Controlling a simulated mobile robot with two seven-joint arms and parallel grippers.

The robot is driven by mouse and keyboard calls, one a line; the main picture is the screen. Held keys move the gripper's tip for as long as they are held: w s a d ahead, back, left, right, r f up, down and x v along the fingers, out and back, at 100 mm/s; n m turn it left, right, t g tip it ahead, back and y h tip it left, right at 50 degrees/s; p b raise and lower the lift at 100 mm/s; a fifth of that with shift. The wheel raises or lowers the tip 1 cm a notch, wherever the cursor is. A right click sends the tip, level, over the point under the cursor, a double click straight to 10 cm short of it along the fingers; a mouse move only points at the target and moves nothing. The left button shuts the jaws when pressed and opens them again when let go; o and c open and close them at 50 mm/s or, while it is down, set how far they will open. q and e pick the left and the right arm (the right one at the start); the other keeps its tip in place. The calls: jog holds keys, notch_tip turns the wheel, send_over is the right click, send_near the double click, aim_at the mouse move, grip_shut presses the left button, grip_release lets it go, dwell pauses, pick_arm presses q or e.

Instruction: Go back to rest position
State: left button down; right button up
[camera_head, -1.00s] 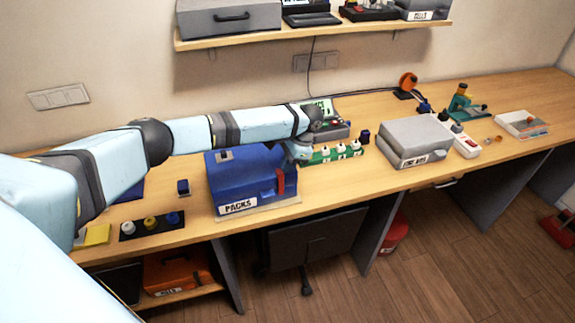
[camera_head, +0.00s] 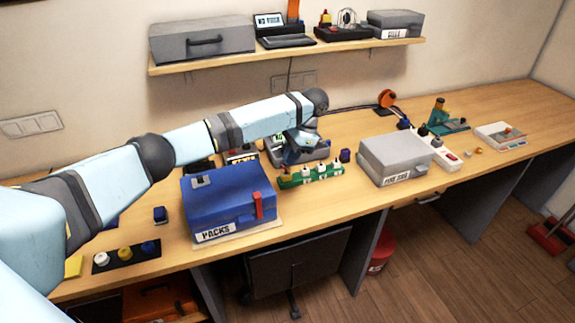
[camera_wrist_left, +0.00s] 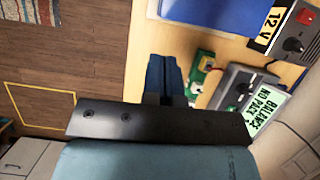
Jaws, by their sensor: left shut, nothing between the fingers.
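My left arm reaches in from the left in the head view, above the blue PACKS case (camera_head: 228,200). My left gripper (camera_head: 290,158) hangs beyond the case's right end, near the green board (camera_head: 310,175) with white parts. In the left wrist view the blue fingers of the left gripper (camera_wrist_left: 165,75) are shut together with nothing between them. The green board (camera_wrist_left: 201,72) lies just right of the fingers there, and a grey device (camera_wrist_left: 240,88) with a "BALANCE NO PACK" screen is further right. My right gripper is not in view.
A grey case (camera_head: 394,158) stands right of the green board, beside a white power strip (camera_head: 440,152). A tray with white, yellow and blue knobs (camera_head: 126,253) lies at the left front. A shelf (camera_head: 290,54) runs along the wall above. The desk's far right is mostly clear.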

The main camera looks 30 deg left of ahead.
pick_arm(q)
jog(key=shift+s+a+r, duration=0.1)
jog(key=shift+s+a, duration=0.05)
jog(key=shift+s, duration=0.05)
jog(key=s+d+f+t+h, duration=0.3)
jog(key=s+d+f, duration=0.4)
jog(key=d+f, duration=0.3)
jog(key=s+d+f+t+h, duration=0.3)
jog(key=s+d+f, duration=0.5)
jog(key=f, duration=0.5)
jog(key=s+d+f+n+t+h, duration=0.1)
jog(key=s+d+f+n+t, duration=0.2)
jog(key=s, duration=0.6)
jog(key=s+a+r+n+t+y, duration=0.1)
jog(key=s+a+r+t, duration=0.2)
jog(key=s, duration=0.8)
jog(key=a+t, duration=0.2)
jog(key=a, duration=0.2)
jog(key=shift+t, duration=0.3)
jog(key=shift+w+r, duration=0.1)
